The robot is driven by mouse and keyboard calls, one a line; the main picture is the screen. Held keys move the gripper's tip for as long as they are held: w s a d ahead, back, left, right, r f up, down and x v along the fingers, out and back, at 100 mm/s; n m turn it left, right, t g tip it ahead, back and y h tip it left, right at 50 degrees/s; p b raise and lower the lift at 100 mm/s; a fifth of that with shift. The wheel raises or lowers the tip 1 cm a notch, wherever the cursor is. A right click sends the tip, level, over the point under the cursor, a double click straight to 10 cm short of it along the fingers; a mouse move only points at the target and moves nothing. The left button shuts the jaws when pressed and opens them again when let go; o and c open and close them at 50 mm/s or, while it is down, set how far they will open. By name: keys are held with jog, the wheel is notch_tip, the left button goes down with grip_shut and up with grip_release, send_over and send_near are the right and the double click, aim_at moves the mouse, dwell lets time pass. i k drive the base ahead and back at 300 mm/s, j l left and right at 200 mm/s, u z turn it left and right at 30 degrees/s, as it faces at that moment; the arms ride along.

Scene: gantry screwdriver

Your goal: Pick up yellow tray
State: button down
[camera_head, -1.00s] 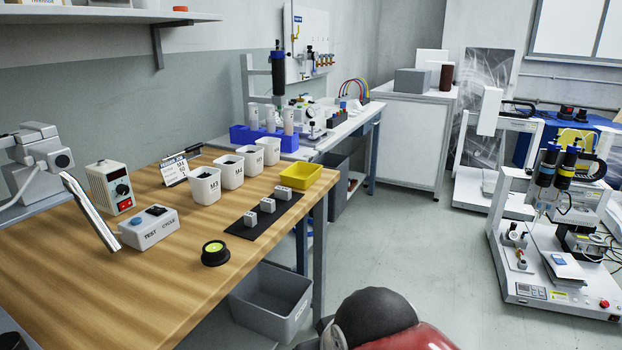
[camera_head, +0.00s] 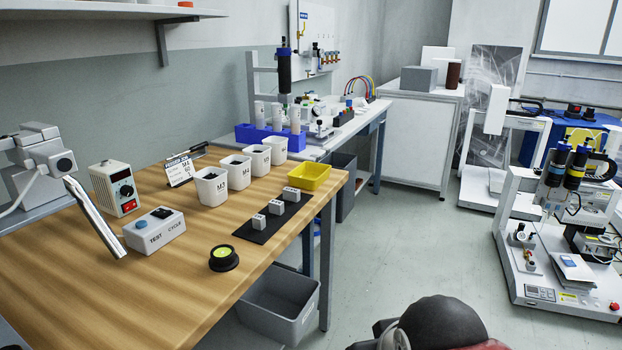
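The yellow tray (camera_head: 310,178) is a small open bin on the wooden workbench (camera_head: 105,285), near its far right corner. It stands right of the row of white cups and just behind the black mat. Its inside looks empty from here. My gripper is not in view. A dark rounded part with some red, at the bottom edge right of centre, seems to be part of my own arm.
White cups (camera_head: 212,188) stand left of the tray. Small grey-white blocks (camera_head: 275,207) sit on the black mat (camera_head: 250,233). A round black-and-yellow button (camera_head: 223,258) and a TEST/CYCLE box (camera_head: 154,231) are nearer. A grey bin (camera_head: 270,312) is below the bench edge.

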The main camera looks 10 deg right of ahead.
aim_at(309, 176)
jog(key=i+z, duration=0.35)
jog(key=i+j+z, duration=0.1)
jog(key=z, duration=0.25)
jog(key=i+j+z, duration=0.1)
jog(key=z, duration=0.2)
jog(key=i+j, duration=0.05)
jog(key=i, duration=0.05)
